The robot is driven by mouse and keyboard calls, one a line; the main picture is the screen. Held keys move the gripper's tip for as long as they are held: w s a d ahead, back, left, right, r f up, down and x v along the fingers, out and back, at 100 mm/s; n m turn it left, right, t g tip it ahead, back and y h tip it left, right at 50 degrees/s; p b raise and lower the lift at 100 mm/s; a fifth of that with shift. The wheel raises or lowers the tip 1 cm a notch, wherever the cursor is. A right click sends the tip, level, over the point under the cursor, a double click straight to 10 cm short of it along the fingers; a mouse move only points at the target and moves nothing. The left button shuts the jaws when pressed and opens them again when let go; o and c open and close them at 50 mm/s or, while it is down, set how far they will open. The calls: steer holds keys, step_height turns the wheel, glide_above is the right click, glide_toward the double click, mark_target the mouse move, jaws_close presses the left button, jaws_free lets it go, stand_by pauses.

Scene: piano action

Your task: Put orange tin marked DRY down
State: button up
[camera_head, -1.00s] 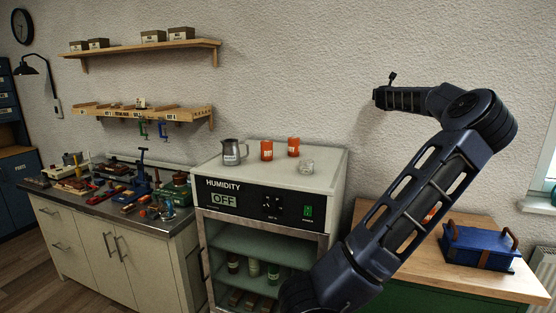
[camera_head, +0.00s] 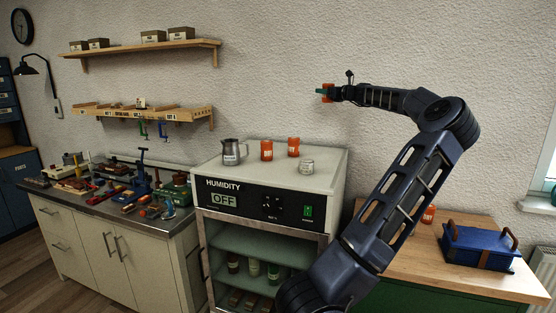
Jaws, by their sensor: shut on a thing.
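My gripper (camera_head: 321,92) is shut on an orange tin (camera_head: 327,88), held high in front of the wall, above and beyond the right part of the humidity cabinet. Only a small part of this tin shows, and its label cannot be read. Two more orange tins stand upright on the cabinet top, one at the left (camera_head: 266,150) and one at the right (camera_head: 293,147). Another orange tin (camera_head: 428,214) stands on the wooden bench, beside my arm. The lettering on these tins is too small to read.
The humidity cabinet top (camera_head: 225,173) also bears a grey metal jug (camera_head: 231,152) and a small pale jar (camera_head: 306,167). Its right and front parts have free room. A blue box (camera_head: 478,246) sits on the wooden bench (camera_head: 400,262). A wall shelf (camera_head: 140,48) hangs at the upper left.

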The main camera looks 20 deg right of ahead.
steer(key=shift+n+g+y, duration=0.3)
steer(key=shift+n+y, duration=0.2)
steer(key=shift+y, duration=0.3)
steer(key=f, duration=0.8)
steer(key=a+f, duration=0.1)
steer(key=f, duration=0.7)
steer(key=a+f, duration=0.1)
steer(key=f, duration=0.8)
steer(key=shift+w+a, duration=0.1)
steer(key=shift+f, duration=0.1)
steer(key=o, duration=1)
steer(key=shift+o, duration=0.2)
steer(key=v, duration=1.2)
